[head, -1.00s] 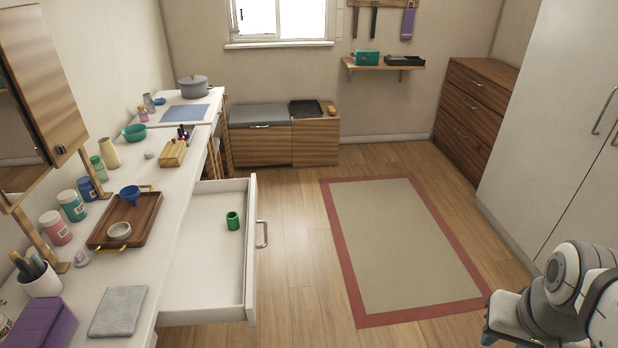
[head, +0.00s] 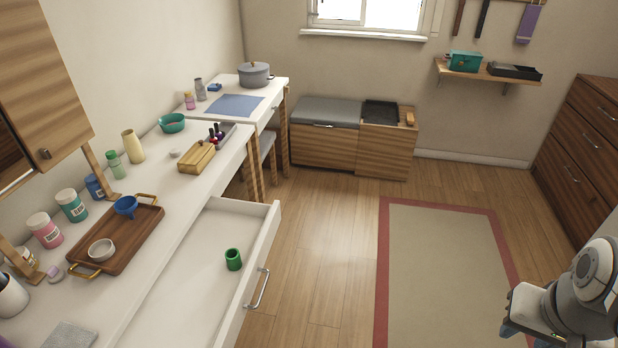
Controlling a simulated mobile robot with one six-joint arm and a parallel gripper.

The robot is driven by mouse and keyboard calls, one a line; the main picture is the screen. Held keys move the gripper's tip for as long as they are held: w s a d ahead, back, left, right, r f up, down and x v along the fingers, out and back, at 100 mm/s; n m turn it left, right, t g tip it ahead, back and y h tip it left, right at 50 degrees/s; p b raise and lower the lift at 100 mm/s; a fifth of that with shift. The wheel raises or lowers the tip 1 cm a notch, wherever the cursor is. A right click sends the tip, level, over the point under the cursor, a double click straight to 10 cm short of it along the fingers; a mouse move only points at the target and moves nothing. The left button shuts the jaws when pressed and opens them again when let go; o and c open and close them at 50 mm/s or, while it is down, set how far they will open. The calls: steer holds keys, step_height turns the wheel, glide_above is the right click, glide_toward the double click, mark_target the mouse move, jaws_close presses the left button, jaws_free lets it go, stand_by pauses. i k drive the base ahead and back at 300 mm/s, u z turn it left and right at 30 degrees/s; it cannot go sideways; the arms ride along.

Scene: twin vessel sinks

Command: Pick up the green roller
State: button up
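The green roller (head: 233,260) is a short hollow green cylinder. It stands upright in the open white drawer (head: 190,275) under the counter, towards the drawer's front right side. My arm shows at the lower right edge of the head view, far from the drawer and over the floor side of the room. What shows there is grey and white; the fingers of my gripper cannot be made out. Nothing covers the roller.
The drawer's front with its metal handle (head: 259,288) juts into the room. The counter above holds a wooden tray (head: 120,243) with a blue funnel and a bowl, a wooden box (head: 197,157) and several jars. The floor around the red-bordered rug (head: 440,265) is clear.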

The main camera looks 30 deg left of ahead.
mark_target(233, 256)
steer(key=u, duration=0.65)
steer(key=i, duration=1.2)
steer(key=u, duration=0.95)
steer(key=i, duration=0.35)
steer(key=u, duration=0.25)
steer(key=k, duration=0.8)
steer(key=u, duration=0.2)
steer(key=i, duration=0.8)
steer(key=z, duration=0.1)
